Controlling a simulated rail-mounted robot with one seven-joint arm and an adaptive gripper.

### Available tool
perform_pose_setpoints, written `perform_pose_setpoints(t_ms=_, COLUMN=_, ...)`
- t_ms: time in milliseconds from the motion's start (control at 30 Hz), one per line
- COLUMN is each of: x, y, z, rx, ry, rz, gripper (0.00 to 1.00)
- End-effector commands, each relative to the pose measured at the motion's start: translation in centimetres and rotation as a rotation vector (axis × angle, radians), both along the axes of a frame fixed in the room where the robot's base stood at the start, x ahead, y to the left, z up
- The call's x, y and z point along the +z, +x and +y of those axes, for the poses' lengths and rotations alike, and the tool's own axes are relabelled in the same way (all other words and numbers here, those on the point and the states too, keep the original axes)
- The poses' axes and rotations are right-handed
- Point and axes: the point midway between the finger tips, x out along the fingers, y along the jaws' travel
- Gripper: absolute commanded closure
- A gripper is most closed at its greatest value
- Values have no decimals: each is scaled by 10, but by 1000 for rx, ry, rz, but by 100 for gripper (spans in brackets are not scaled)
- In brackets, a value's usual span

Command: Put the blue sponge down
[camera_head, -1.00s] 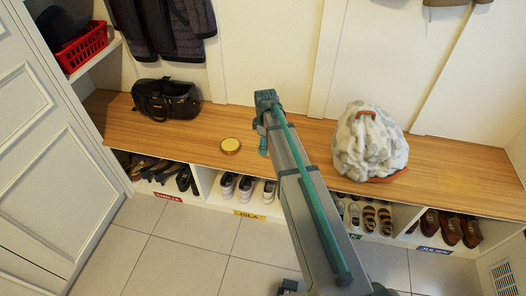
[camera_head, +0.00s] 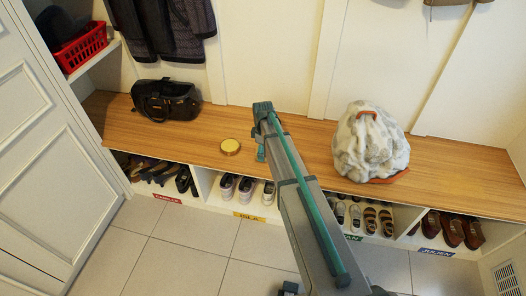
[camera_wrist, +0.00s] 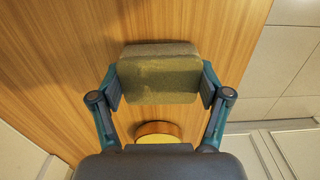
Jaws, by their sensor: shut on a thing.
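In the wrist view, my gripper (camera_wrist: 159,84) is shut on a block-shaped sponge (camera_wrist: 158,78), with one finger pad on each end. The sponge looks olive to grey-brown there, not clearly blue. Wooden bench top shows behind it; I cannot tell how large the gap below it is. In the head view, my gripper (camera_head: 261,152) is over the bench (camera_head: 310,140), just right of a round gold-lidded tin (camera_head: 230,147). The sponge is hidden there behind my arm. The tin also shows in the wrist view (camera_wrist: 158,131), below the sponge in the picture.
A black bag (camera_head: 166,100) stands at the bench's left. A grey-white backpack (camera_head: 369,145) with orange trim stands to the right. Shoe cubbies with labels lie under the front edge. Bench between black bag and tin is clear, as is the far right end.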

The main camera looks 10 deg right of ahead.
Motion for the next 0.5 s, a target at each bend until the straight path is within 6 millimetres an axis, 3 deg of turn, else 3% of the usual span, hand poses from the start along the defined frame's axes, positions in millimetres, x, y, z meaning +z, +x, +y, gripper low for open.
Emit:
perform_pose_setpoints(t_ms=167, x=-4, y=0, z=0, rx=0, ry=0, rz=0, gripper=52)
perform_pose_setpoints(t_ms=200, x=-3, y=0, z=0, rx=0, ry=0, rz=0, gripper=19)
perform_pose_setpoints(t_ms=300, x=-3, y=0, z=0, rx=0, ry=0, rz=0, gripper=2)
perform_pose_setpoints(t_ms=500, x=-3, y=0, z=0, rx=0, ry=0, rz=0, gripper=0)
